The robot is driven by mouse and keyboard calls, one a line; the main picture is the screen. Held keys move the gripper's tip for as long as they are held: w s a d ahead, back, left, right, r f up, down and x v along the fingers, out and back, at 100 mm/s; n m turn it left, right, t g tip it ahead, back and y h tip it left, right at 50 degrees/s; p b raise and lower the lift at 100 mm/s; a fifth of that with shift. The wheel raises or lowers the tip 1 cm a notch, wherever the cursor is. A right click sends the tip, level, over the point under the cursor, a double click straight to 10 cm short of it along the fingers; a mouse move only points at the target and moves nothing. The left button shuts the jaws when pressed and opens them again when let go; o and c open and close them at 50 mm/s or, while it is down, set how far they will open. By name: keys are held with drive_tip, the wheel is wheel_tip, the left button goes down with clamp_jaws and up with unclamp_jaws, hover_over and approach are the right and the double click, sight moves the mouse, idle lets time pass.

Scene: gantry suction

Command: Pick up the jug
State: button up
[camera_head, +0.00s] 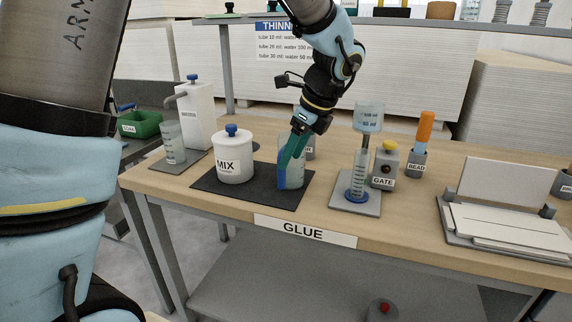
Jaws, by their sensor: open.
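The clear jug (296,174) stands upright on the right part of a dark mat (235,194), to the right of the white pot labelled MIX (234,166). My gripper (287,168) comes down from above with its teal and blue fingers at the jug, overlapping its left side. The fingers are open. Whether they touch the jug, or sit around, inside or in front of it, I cannot tell. The fingers hide part of the jug, and its handle cannot be made out.
A graduated glass tube (358,180) on a grey base and a GATE block (384,167) stand close on the right. Further right are an orange BEAD stick (425,128) and a white panel stand (506,222). A clear beaker (173,143) and white dispenser (197,110) stand left.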

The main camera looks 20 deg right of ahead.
sight(282, 177)
drive_tip(key=x, duration=0.7)
drive_tip(key=shift+w+a+f, duration=0.1)
drive_tip(key=shift+a+f, duration=0.05)
drive_tip(key=shift+f, duration=0.15)
clamp_jaws()
idle(1.2)
